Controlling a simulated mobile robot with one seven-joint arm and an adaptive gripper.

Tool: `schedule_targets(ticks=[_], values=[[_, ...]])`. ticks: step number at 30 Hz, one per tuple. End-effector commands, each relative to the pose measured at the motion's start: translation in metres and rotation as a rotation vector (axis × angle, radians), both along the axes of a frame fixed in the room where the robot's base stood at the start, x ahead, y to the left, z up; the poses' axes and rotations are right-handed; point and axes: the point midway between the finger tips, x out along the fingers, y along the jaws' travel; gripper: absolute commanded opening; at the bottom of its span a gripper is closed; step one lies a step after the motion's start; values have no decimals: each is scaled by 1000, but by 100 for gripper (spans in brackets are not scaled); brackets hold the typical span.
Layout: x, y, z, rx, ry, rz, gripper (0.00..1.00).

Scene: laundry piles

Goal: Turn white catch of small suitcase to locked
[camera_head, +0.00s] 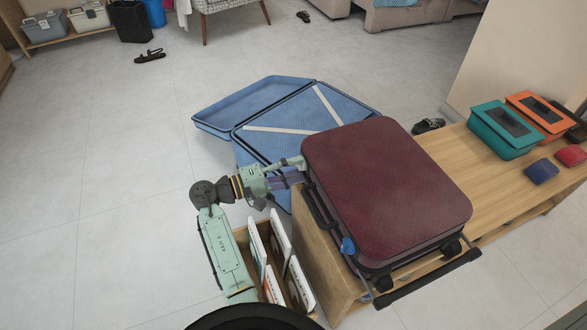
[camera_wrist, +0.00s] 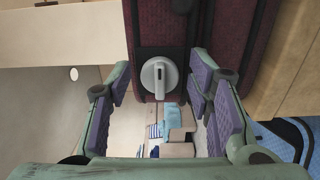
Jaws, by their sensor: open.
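The small suitcase (camera_head: 385,185) is dark red and lies flat on the wooden bench, closed. Its side fills the upper middle of the wrist view (camera_wrist: 205,45). The white catch (camera_wrist: 160,78) is a round, pale knob with a raised lever on a dark plate; the lever stands upright in the wrist view. The catch is hidden in the head view. My gripper (camera_head: 292,174) is at the suitcase's left side. In the wrist view its purple-padded fingers (camera_wrist: 160,90) are open, one on either side of the catch, with gaps between.
The wooden bench (camera_head: 465,165) also holds a teal case (camera_head: 500,130), an orange case (camera_head: 535,108) and small blue and red pouches. An open blue suitcase (camera_head: 290,112) lies on the floor behind my gripper. A box of upright books (camera_head: 280,260) stands below my arm.

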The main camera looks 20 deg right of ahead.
Motion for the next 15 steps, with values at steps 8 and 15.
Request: schedule_targets(ticks=[8,15], values=[[0,46,0,0,0,7,47],[-2,94,0,-1,0,5,47]])
